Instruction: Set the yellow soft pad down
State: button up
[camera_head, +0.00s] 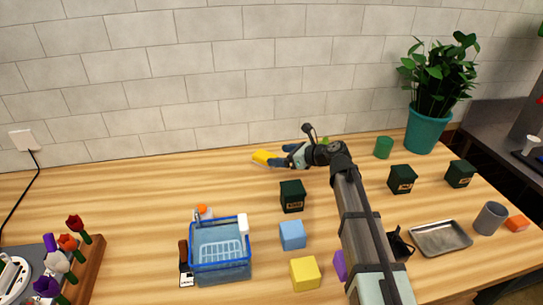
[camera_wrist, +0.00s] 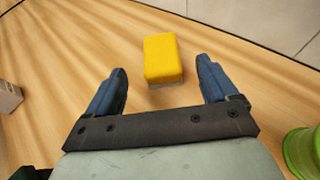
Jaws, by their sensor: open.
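The yellow soft pad (camera_wrist: 162,58) lies on the wooden table in front of my gripper (camera_wrist: 160,82) in the wrist view. My gripper is open, with a blue finger on each side of the pad's near end and a gap to both. In the head view the pad (camera_head: 262,157) shows near the back wall, just left of my gripper (camera_head: 281,158). Part of the pad's right end is close to the fingers there. No finger visibly touches it.
A dark green box (camera_head: 292,196) stands in front of my gripper. A blue basket (camera_head: 220,250), a blue cube (camera_head: 292,235) and a yellow cube (camera_head: 304,274) stand nearer. A green cup (camera_head: 383,147) is to the right. The table left of the pad is clear.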

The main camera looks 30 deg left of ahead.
jog(key=shift+v, duration=2.15)
